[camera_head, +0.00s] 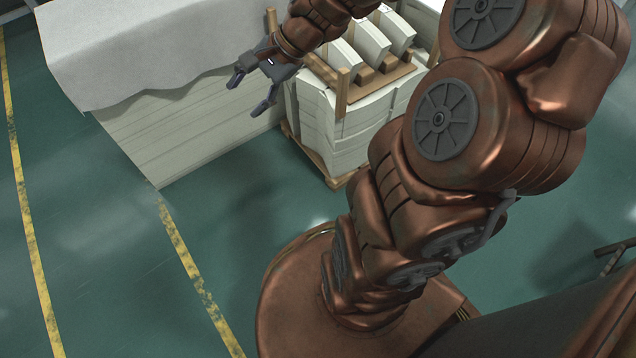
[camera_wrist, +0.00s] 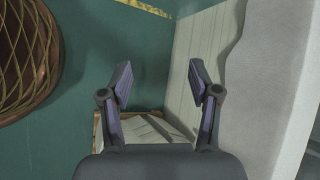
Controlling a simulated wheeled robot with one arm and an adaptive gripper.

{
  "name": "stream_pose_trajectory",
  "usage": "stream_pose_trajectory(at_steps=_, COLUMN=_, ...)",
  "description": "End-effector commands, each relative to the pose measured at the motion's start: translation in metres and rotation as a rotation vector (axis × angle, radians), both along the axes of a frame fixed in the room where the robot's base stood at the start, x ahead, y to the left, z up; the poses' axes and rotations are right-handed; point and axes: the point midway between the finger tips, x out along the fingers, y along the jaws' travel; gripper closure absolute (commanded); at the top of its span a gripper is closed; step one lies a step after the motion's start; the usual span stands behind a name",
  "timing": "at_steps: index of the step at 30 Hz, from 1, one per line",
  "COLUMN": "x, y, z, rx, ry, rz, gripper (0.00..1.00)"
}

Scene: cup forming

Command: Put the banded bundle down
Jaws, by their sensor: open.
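My gripper (camera_head: 248,96) is open and empty, in front of a tall white stack and to the left of the pallet load. Several white curved bundles (camera_head: 345,58) stand in a row on a wooden rack (camera_head: 390,78) on top of the pallet load, partly hidden by my arm. No band can be made out on them, so I cannot tell which is the banded bundle.
White stacked sheets (camera_head: 330,135) stand on a wooden pallet (camera_head: 318,170). A large white stack (camera_head: 190,130) under a pale sheet (camera_head: 130,50) is beside it. The green floor (camera_head: 110,230) with yellow lines (camera_head: 195,275) is clear at the left.

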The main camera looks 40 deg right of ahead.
Motion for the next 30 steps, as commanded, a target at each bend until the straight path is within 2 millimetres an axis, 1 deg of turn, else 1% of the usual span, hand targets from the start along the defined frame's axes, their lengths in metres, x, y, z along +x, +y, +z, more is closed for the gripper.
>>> stream_pose_trajectory(at_steps=1, x=-0.026, y=0.024, z=-0.005, rx=-0.068, ry=0.006, rz=0.147, gripper=0.38)
stream_pose_trajectory(at_steps=2, x=-0.041, y=0.034, z=-0.008, rx=-0.104, ry=0.009, rz=0.23, gripper=0.38)
stream_pose_trajectory(at_steps=3, x=-0.061, y=0.045, z=-0.012, rx=-0.158, ry=0.011, rz=0.338, gripper=0.38)
stream_pose_trajectory(at_steps=5, x=-0.092, y=0.055, z=-0.019, rx=-0.228, ry=0.022, rz=0.5, gripper=0.38)
stream_pose_trajectory(at_steps=6, x=-0.113, y=0.059, z=-0.022, rx=-0.275, ry=0.03, rz=0.605, gripper=0.38)
stream_pose_trajectory(at_steps=8, x=-0.143, y=0.061, z=-0.028, rx=-0.34, ry=0.045, rz=0.755, gripper=0.38)
stream_pose_trajectory(at_steps=9, x=-0.162, y=0.059, z=-0.03, rx=-0.378, ry=0.058, rz=0.85, gripper=0.38)
stream_pose_trajectory(at_steps=12, x=-0.201, y=0.048, z=-0.034, rx=-0.463, ry=0.087, rz=1.048, gripper=0.38)
stream_pose_trajectory(at_steps=15, x=-0.23, y=0.035, z=-0.034, rx=-0.516, ry=0.12, rz=1.192, gripper=0.38)
stream_pose_trajectory(at_steps=18, x=-0.245, y=0.029, z=-0.034, rx=-0.548, ry=0.14, rz=1.275, gripper=0.38)
stream_pose_trajectory(at_steps=21, x=-0.251, y=0.024, z=-0.034, rx=-0.561, ry=0.151, rz=1.312, gripper=0.38)
stream_pose_trajectory(at_steps=30, x=-0.252, y=0.024, z=-0.034, rx=-0.561, ry=0.152, rz=1.315, gripper=0.38)
